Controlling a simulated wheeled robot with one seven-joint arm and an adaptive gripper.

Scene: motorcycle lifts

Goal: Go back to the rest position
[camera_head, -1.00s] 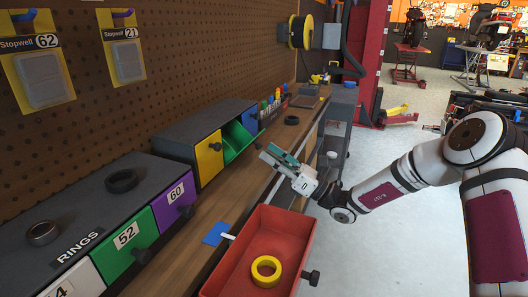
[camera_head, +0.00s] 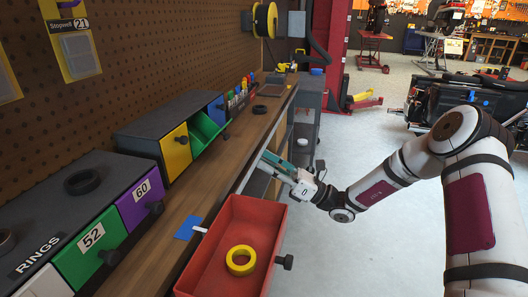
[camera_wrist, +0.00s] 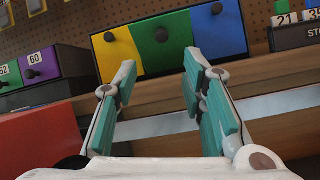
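My gripper (camera_head: 276,166) is in front of the wooden workbench (camera_head: 186,205), just beyond the far end of the open red drawer. In the wrist view its two teal-padded fingers (camera_wrist: 162,95) are spread apart with nothing between them. They point toward the bench edge and the cabinet with yellow, green and blue drawers (camera_wrist: 170,42). My arm reaches in from the right over open floor.
The red drawer (camera_head: 276,218) is pulled out and holds a yellow ring (camera_head: 241,260). The rings cabinet (camera_head: 120,180) bears dark rings (camera_head: 82,181). A grey cart (camera_head: 305,130) stands behind my gripper. A motorcycle lift (camera_head: 455,105) stands at right. Floor between is clear.

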